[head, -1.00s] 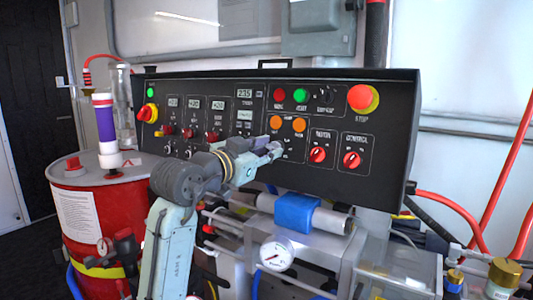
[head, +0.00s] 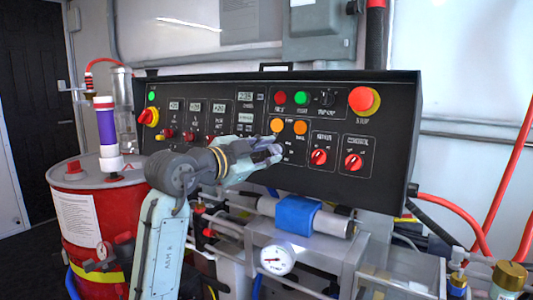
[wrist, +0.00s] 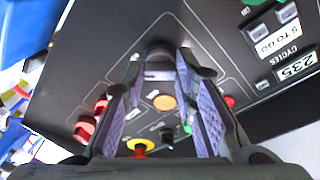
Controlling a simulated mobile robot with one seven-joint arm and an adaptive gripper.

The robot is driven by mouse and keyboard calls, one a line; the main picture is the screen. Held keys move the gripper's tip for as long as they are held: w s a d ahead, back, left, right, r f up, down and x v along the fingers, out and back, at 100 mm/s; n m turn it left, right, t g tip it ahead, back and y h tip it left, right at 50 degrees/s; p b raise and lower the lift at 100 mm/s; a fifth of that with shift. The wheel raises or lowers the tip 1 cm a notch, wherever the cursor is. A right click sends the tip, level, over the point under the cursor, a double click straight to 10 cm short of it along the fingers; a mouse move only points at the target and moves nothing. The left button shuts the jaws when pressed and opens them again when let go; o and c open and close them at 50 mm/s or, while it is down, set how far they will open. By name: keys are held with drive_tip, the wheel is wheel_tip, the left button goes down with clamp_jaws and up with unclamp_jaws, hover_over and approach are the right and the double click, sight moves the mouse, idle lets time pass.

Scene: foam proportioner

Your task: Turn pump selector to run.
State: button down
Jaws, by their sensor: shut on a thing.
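The black control panel (head: 215,95) carries several knobs, lamps and displays. My gripper (head: 268,152) is at the panel's lower middle, left of the two red selectors. In the wrist view my gripper (wrist: 158,72) has its ribbed fingers closed on a dark knob (wrist: 158,50), which I take to be the pump selector. In the head view the fingers hide that knob. Its pointer and setting cannot be made out.
Two red selectors (head: 319,157) and (head: 353,161) sit right of my gripper, below orange lamps (head: 277,125). A red stop button (head: 361,98) is at upper right. Below are a blue-clamped pipe (head: 296,214) and a gauge (head: 277,258). A red drum (head: 95,205) stands left.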

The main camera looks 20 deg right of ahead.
drive_tip(key=c, duration=1.3)
unclamp_jaws()
drive_tip(key=shift+a, duration=0.1)
drive_tip(key=v, duration=1.2)
